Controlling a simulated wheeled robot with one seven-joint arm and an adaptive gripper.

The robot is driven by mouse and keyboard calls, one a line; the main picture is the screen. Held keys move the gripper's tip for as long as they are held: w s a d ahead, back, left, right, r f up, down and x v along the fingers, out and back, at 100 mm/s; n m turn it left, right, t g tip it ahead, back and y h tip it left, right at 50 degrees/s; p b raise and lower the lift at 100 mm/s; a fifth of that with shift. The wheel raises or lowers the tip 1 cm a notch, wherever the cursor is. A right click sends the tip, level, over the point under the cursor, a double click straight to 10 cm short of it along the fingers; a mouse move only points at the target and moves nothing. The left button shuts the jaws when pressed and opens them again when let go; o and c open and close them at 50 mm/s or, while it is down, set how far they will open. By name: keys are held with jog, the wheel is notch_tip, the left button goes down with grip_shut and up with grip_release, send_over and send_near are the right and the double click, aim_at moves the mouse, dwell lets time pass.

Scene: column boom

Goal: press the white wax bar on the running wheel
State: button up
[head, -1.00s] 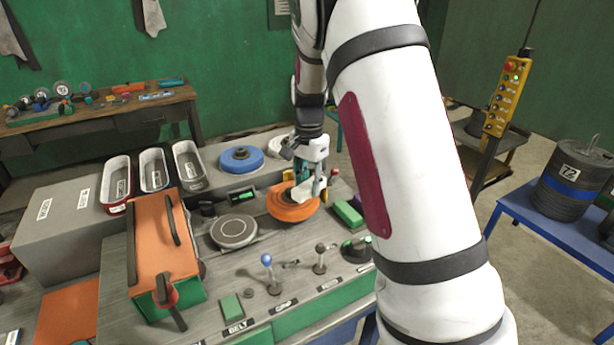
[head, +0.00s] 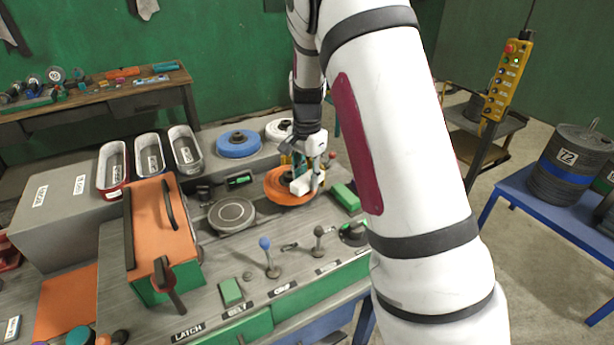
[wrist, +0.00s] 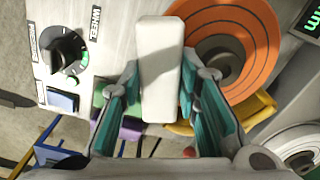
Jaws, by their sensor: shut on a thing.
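The white wax bar (wrist: 160,66) stands between the teal-padded fingers of my gripper (wrist: 158,88) in the wrist view. My gripper is shut on it. In the head view the bar (head: 301,185) shows as a pale block under my gripper (head: 306,172), over the right part of the orange wheel (head: 280,190). In the wrist view the bar overlaps the left edge of the wheel (wrist: 262,50), which has dark rings and a grey hub. I cannot tell whether the bar touches the wheel, or whether the wheel turns.
A dial marked WHEEL (wrist: 64,50) has a green mark lit beside it. Levers with a blue knob (head: 265,243) and a black knob (head: 318,231) stand at the bench front. A grey disc (head: 231,214), green block (head: 345,196) and orange-topped box (head: 150,225) are nearby.

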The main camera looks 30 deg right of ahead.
jog(key=shift+f, duration=0.65)
dwell(2.7)
jog(key=shift+r, duration=0.1)
jog(key=shift+r+p, duration=0.4)
jog(key=shift+r, duration=3.55)
jog(key=shift+f, duration=0.1)
